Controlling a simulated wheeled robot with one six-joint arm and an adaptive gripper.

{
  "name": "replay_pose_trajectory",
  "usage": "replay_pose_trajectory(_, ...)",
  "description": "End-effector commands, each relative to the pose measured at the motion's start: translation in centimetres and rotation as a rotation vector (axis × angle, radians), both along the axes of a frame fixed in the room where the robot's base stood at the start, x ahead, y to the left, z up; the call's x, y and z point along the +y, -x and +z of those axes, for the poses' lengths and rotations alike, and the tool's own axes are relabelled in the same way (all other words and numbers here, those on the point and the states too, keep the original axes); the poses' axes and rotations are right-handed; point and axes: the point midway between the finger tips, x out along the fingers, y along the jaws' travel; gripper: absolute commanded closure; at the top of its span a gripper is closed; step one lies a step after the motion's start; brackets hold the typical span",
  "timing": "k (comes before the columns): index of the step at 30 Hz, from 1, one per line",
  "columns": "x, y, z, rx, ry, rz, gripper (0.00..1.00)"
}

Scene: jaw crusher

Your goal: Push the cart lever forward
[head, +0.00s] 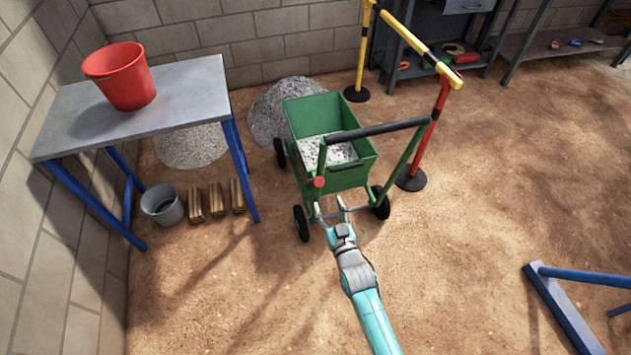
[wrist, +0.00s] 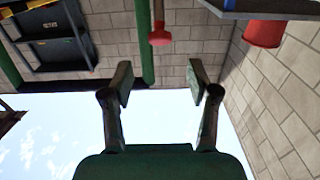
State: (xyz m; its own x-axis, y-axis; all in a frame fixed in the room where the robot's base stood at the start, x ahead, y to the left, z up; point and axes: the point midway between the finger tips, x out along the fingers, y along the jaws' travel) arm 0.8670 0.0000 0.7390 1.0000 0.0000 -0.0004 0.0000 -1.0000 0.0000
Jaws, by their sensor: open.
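The cart (head: 341,177) is a green wheeled box with grey gravel in it and a black push handle (head: 378,131) on green posts. A lever with a red ball knob (head: 319,182) is at the near left side of the cart. My gripper (head: 330,206) is open and empty, just below and near the knob in the head view. In the wrist view, which is upside down, the red knob (wrist: 160,38) is beyond the open fingers (wrist: 160,82), roughly centred between them. I see no contact with the knob.
A grey table (head: 180,95) with a red bucket (head: 122,78) stands left, with a metal pail (head: 162,205) and wood blocks (head: 217,200) below. A yellow and red barrier (head: 418,42) stands behind and right of the cart. Open dirt floor (head: 470,230) lies right.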

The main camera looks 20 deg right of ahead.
Motion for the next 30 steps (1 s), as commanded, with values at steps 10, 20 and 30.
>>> replay_pose_trajectory(10,0.0,-5.6,0.1,-0.002,0.000,0.000,0.40)
replay_pose_trajectory(20,0.0,-9.3,0.0,-0.001,0.000,0.000,0.40)
replay_pose_trajectory(30,0.0,-9.9,0.0,0.000,0.000,0.000,0.40)
